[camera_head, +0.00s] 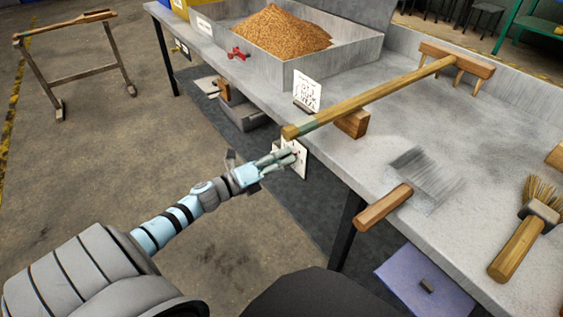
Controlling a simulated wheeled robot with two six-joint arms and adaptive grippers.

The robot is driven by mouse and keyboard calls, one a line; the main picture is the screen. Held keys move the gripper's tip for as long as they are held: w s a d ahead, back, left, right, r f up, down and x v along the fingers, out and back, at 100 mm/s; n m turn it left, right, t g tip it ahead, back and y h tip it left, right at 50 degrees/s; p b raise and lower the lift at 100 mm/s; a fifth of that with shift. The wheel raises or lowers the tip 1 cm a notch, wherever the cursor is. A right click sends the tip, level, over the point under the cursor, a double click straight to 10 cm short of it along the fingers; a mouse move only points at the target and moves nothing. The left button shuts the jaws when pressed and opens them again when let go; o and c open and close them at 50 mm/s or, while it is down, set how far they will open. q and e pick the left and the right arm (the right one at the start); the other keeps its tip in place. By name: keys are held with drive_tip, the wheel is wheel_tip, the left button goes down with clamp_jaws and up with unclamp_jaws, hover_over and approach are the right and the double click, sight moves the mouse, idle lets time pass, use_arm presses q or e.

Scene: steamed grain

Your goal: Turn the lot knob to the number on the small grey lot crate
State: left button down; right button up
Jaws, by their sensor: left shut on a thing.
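My left gripper (281,158) reaches from the lower left to a white dial panel (297,167) on the table's front face. Its fingers are shut on the lot knob at the panel. The fingers hide the knob and part of the panel, so I cannot read the knob's setting. A grey crate (243,117) stands low under the table, left of the panel; I cannot tell whether it is the small lot crate, and no number on it can be read. My right gripper is not in view.
A wooden rake (390,91) lies on the metal table (375,155), its handle end over the edge just above my gripper. A card with dark marks (307,93) stands behind it. A grain tray (345,55), a scraper (384,208) and a brush (517,248) are also there.

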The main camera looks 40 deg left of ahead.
use_arm(q)
drive_tip(key=shift+m+b, duration=1.05)
drive_tip(key=shift+m, duration=2.55)
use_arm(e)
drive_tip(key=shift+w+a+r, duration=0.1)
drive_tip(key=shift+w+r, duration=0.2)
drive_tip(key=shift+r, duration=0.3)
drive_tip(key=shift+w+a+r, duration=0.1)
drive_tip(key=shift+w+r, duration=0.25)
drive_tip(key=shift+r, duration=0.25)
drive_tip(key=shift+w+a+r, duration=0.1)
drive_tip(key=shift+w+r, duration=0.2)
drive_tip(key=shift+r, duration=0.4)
use_arm(q)
drive_tip(key=c, duration=1.3)
unclamp_jaws()
drive_tip(key=shift+s, duration=0.15)
drive_tip(key=v, duration=1.1)
drive_tip(key=shift+s+a, duration=0.1)
drive_tip(key=shift+s, duration=0.3)
